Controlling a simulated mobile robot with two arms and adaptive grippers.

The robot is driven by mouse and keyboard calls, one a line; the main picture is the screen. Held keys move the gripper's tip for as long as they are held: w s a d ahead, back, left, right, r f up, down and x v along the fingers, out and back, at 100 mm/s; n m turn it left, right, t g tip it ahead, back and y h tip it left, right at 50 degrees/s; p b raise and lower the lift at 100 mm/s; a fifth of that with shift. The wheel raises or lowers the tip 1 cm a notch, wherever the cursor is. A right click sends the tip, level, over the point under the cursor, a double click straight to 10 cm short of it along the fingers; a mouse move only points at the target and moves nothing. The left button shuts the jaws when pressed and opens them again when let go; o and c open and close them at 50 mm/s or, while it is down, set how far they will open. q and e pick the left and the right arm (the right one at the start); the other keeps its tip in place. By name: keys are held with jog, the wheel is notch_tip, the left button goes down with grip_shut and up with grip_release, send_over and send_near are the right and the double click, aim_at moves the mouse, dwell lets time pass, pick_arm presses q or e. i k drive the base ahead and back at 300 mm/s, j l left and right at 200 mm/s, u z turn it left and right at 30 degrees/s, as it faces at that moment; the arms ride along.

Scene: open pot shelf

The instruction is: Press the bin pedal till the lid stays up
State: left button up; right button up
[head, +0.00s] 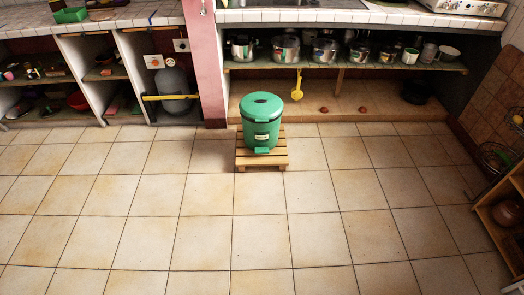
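A green pedal bin (261,128) stands upright on a low slatted wooden stand (245,155) in front of the counter. Its green lid (262,104) lies flat on top and looks closed. The green pedal (262,150) sticks out at the bin's foot, facing me. Neither of my grippers shows in the head view, and nothing is touching the bin.
A wide tiled floor (258,230) lies clear before the bin. Behind it are a pink pillar (206,60) and an open shelf (345,67) with several pots. A gas cylinder (173,88) stands at the left, a wooden rack (497,215) at the right edge.

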aim_at(260, 150)
jog(key=i+j+z, duration=0.15)
jog(key=i+j, duration=0.35)
jog(key=i, duration=0.15)
jog(key=i+j+z, duration=0.2)
jog(key=i+j, duration=0.35)
jog(key=i+j+z, duration=0.15)
jog(key=i+j, duration=0.5)
jog(key=i+j+z, duration=0.15)
jog(key=i+j, duration=0.4)
jog(key=j, duration=0.15)
